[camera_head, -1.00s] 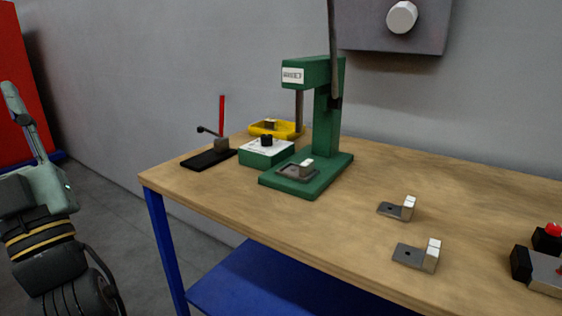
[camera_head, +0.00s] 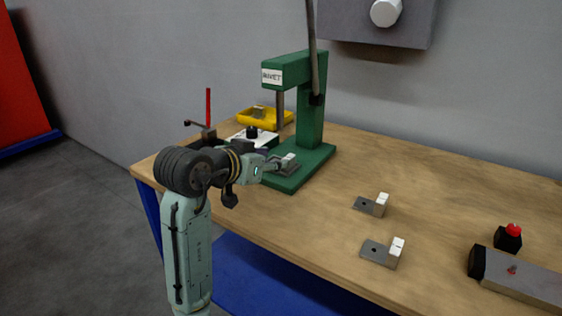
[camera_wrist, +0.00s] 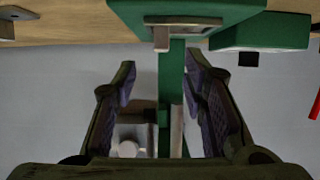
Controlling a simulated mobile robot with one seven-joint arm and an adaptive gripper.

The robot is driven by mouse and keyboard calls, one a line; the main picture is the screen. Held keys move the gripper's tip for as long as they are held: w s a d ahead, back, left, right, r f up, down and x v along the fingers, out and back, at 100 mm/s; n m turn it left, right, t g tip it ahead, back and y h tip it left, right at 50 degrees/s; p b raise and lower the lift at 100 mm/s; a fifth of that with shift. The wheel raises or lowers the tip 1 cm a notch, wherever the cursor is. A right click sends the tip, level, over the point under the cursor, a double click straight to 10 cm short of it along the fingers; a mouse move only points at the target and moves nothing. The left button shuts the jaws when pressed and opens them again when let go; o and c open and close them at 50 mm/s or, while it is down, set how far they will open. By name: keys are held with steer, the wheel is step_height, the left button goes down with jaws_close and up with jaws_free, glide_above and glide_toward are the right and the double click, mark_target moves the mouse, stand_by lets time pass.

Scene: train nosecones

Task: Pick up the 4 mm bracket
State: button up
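Several L-shaped grey metal brackets with white-topped upright blocks are in view; I cannot read which is 4 mm. One bracket (camera_head: 289,161) sits on the base of the green press (camera_head: 313,115), and it also shows at the top of the upside-down wrist view (camera_wrist: 163,35). A second bracket (camera_head: 373,205) and a third bracket (camera_head: 383,253) lie on the bench to the right. My gripper (camera_wrist: 160,72) is open and empty, its two fingers apart. In the head view my gripper is by the press base, close to the bracket there, partly hidden by my wrist.
A yellow tray (camera_head: 247,120) and a white-topped green box (camera_head: 266,139) stand beside the press on the wooden bench (camera_head: 440,200). A black fixture with a red handle (camera_head: 208,108) is at the left. A red-button box (camera_head: 508,238) stands at right.

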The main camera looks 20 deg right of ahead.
mark_target(287, 158)
steer(key=shift+p+x, duration=0.9)
steer(key=shift+x, duration=2.55)
steer(key=shift+c, duration=0.5)
jaws_close()
